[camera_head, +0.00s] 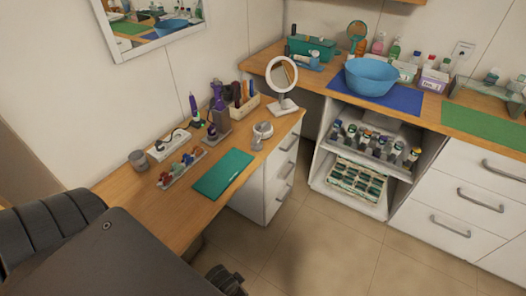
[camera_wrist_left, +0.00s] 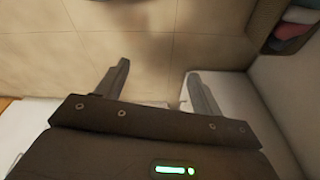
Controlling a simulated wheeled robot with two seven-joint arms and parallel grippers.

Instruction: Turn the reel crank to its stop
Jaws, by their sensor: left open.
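A small grey and white round device (camera_head: 262,131), which looks like the reel, stands on the wooden desk near its right edge, beyond the green mat. Its crank is too small to make out, so I cannot tell its angle. My left gripper (camera_wrist_left: 160,88) shows in the left wrist view with its two fingers apart and nothing between them. Tiled floor and a pale surface lie beyond the fingers; the reel is not visible there. The head view shows no fingertips of either gripper.
A blue bowl (camera_head: 371,76) stands on the back counter. An open shelf (camera_head: 322,160) holds several bottles. The tiled floor (camera_head: 310,245) is clear.

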